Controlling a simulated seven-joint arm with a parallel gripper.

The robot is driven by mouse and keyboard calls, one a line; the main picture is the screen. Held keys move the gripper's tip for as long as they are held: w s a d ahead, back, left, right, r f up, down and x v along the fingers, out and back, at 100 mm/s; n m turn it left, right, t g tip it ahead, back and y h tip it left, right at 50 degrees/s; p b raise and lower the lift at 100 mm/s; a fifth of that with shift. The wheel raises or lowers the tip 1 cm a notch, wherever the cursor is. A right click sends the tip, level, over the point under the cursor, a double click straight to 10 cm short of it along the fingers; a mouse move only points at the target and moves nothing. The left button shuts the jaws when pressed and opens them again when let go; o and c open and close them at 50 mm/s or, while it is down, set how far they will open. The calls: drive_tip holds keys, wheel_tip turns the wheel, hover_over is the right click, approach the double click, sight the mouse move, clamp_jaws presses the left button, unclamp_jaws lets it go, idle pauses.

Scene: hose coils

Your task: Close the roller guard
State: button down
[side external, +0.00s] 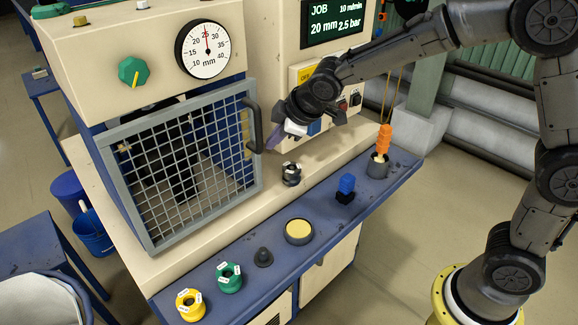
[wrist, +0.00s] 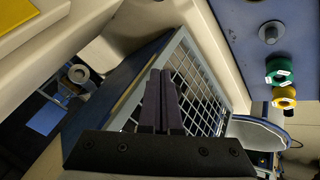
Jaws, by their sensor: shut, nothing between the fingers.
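The roller guard (side external: 185,165) is a grey-framed wire mesh panel at the front of the cream and blue machine. A dark handle (side external: 253,125) is on its right edge. The guard appears to stand out from the machine, but I cannot tell by how much. The mesh also shows in the wrist view (wrist: 198,88), just beyond my fingers. My gripper (side external: 273,144) is shut and empty, just right of the handle in the side view. Its purple fingers (wrist: 160,73) lie together in the wrist view. I cannot tell whether they touch the guard.
A blue shelf (side external: 325,230) below holds green (side external: 229,277) and yellow (side external: 190,304) coils, a yellow-topped round pad (side external: 299,231), a blue piece (side external: 346,187) and an orange piece (side external: 383,140). A small black-and-white part (side external: 291,174) stands on the ledge below my gripper.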

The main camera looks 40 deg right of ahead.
drive_tip(key=s+d+r+t, duration=0.1)
drive_tip(key=s+d+r, duration=0.5)
drive_tip(key=s+r, duration=0.55)
drive_tip(key=s+d+f+m+g, duration=0.1)
drive_tip(key=s+f+m, duration=0.2)
drive_tip(key=s, duration=0.7)
drive_tip(key=s+d+f+m+g, duration=0.1)
drive_tip(key=s+f+m, duration=0.3)
drive_tip(key=s, duration=0.6)
drive_tip(key=m, duration=0.2)
drive_tip(key=shift+s+m+g, duration=0.3)
drive_tip(key=shift+s+g, duration=0.05)
drive_tip(key=shift+g, duration=0.05)
drive_tip(key=shift+d, duration=0.1)
